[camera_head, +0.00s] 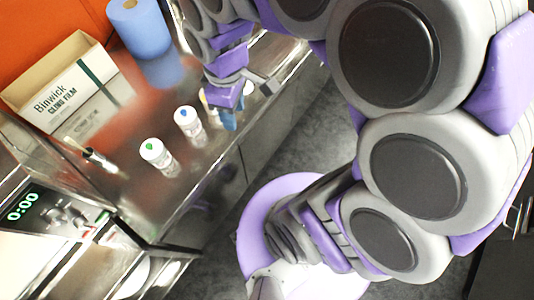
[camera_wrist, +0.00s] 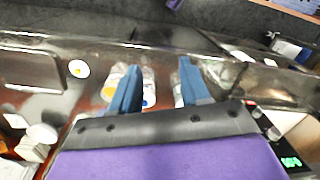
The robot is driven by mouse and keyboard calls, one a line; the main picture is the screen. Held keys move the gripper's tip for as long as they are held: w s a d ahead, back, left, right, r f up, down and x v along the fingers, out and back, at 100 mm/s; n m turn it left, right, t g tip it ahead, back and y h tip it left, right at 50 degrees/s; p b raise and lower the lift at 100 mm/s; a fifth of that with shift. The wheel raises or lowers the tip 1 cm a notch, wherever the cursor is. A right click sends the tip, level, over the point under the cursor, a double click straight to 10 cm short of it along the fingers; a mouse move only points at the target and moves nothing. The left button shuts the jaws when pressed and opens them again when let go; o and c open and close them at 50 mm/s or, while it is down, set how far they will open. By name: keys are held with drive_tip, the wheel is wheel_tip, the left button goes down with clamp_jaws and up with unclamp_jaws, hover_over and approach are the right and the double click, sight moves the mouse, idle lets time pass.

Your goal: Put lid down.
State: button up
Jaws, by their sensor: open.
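A small round white lid with a yellow spot (camera_wrist: 78,68) lies flat on the steel counter in the wrist view, left of my gripper. My gripper (camera_wrist: 159,66) is open, its two blue fingers apart with nothing visibly held between them. White containers (camera_wrist: 149,86) show beside and behind the fingers, partly hidden by them. In the head view my gripper (camera_head: 229,117) is low at the counter's front edge, beyond the jars. A jar with a blue-marked top (camera_head: 187,121) and one with a green-marked top (camera_head: 156,153) stand upright there. The lid cannot be made out in the head view.
A cling film box (camera_head: 66,92) and a blue paper roll (camera_head: 140,28) stand at the back of the shiny steel counter (camera_head: 190,190). A green-digit display (camera_head: 22,207) is at lower left.

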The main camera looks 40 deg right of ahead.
drive_tip(key=s+m+g, duration=0.1)
drive_tip(key=s+m, duration=0.7)
drive_tip(key=s, duration=0.5)
drive_tip(key=shift+s+a+f, duration=0.15)
drive_tip(key=shift+f, duration=0.05)
drive_tip(key=shift+a, duration=0.15)
